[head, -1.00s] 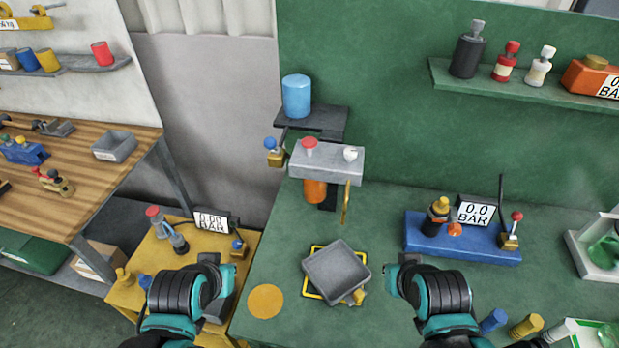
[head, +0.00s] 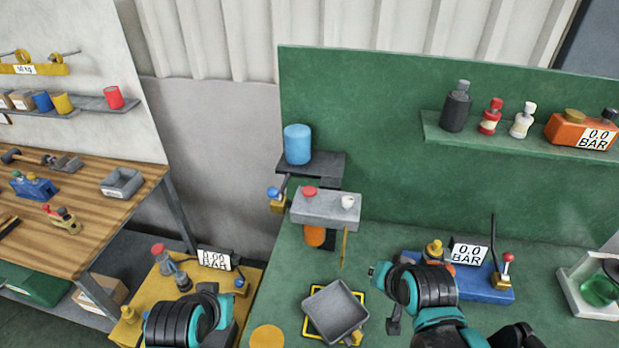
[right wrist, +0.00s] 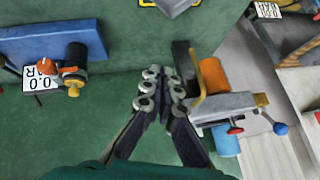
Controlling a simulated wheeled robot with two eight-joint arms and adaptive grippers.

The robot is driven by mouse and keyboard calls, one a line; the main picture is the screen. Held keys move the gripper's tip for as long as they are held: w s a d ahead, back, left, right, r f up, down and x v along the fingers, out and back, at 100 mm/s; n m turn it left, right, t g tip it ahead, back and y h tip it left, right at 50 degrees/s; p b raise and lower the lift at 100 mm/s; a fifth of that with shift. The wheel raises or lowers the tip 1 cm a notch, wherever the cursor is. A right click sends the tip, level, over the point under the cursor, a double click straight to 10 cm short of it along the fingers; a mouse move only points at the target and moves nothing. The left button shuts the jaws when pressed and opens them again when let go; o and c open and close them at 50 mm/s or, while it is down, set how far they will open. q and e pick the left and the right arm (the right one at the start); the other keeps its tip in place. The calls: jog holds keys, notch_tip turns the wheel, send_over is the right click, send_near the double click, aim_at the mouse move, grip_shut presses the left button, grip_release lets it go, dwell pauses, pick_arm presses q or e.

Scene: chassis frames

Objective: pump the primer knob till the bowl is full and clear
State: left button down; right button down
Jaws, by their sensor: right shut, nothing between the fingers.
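A grey filter head (head: 327,208) is mounted at the left end of the green bench's back panel. A red knob (head: 310,191), which looks like the primer knob, sits on its top left, beside a white cap (head: 348,201). The orange bowl (head: 314,236) hangs below the head; I cannot tell its fill or clarity. In the right wrist view the bowl (right wrist: 212,75) and red knob (right wrist: 235,131) are right of the fingers. My right gripper (right wrist: 164,88) is shut and empty, apart from the filter unit. My left gripper (head: 218,306) is low over the yellow stand; its fingers are unclear.
A brass strip (head: 344,247) hangs at the head's right front. A grey tray (head: 335,309) stands on the bench below. A blue tank (head: 297,144) sits on a shelf above. A blue gauge base (head: 487,290) is near my right arm.

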jog(key=w+a+r+m+y+p, duration=0.1)
jog(key=w+a+r+m+p, duration=0.3)
jog(key=w+r+p, duration=0.25)
jog(key=w+a+r+m+y+p, duration=0.1)
jog(key=w+a+r+m+p, duration=0.2)
jog(key=w+r+m+p, duration=0.3)
notch_tip(320, 180, up, 8)
jog(key=m+y+p, duration=0.2)
jog(key=m+p, duration=0.5)
jog(key=p, duration=0.6)
send_over(311, 192)
jog(key=shift+w+f+t, duration=0.15)
jog(key=shift+f+t, duration=0.1)
jog(key=shift+t, duration=0.05)
jog(key=shift+b, duration=0.3)
notch_tip(311, 192, down, 8)
jog(key=b, duration=0.6)
jog(key=shift+f, duration=0.2)
jog(key=shift+f+b, duration=0.25)
jog(key=shift+b, duration=0.15)
jog(key=shift+f+b, duration=0.4)
jog(key=shift+b, duration=0.1)
